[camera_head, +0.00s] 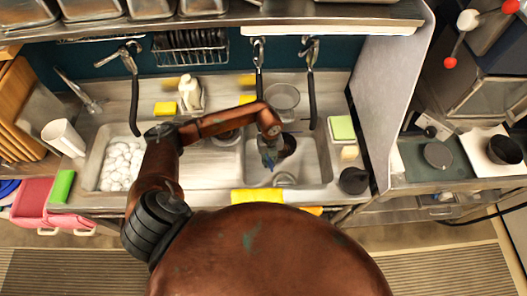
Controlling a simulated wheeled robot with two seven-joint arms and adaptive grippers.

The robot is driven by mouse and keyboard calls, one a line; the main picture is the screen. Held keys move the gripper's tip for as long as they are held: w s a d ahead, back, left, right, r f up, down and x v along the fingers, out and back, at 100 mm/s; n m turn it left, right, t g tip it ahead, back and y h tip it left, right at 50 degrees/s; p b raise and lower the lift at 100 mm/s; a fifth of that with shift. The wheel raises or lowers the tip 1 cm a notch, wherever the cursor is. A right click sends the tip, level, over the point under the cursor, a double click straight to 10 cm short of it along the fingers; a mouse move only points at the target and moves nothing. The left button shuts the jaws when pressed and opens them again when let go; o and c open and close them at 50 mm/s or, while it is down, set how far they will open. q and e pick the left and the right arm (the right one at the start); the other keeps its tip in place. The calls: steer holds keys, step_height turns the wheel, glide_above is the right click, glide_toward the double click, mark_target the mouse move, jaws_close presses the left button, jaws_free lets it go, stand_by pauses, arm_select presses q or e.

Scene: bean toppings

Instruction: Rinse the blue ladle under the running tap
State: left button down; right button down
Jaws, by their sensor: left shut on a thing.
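My left arm comes in from the left and bends right over the sink. My left gripper (270,140) points down into the right-hand basin (318,150) and is shut on a small blue thing, which looks like the blue ladle (268,160). The rest of the ladle is hidden or too small to make out. A dark round thing (288,146) lies just right of the gripper. Black-hosed taps hang at the back wall, one above the basin (311,85) and one nearer the middle (258,68). I cannot tell whether water runs. My right gripper is not in view.
The left basin holds several white, egg-like things (120,165). A white mug (63,137) stands left of it. A metal strainer (284,97) sits behind the right basin. A metal partition (385,90) bounds the sink on the right; yellow cloth (257,196) hangs on the front edge.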

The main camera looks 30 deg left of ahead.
arm_select(q)
steer(key=shift+a, duration=0.15)
steer(key=shift+s+a, duration=0.2)
steer(key=shift+a, duration=0.1)
steer(key=shift+w+d, duration=0.1)
steer(key=shift+w+d, duration=0.15)
steer(key=shift+d, duration=0.2)
steer(key=shift+a, duration=0.2)
steer(key=shift+s+a, duration=0.25)
steer(key=shift+s, duration=0.1)
stand_by(0.3)
steer(key=s+d+p, duration=0.4)
steer(key=s+p, duration=0.1)
steer(key=s, duration=0.4)
stand_by(0.5)
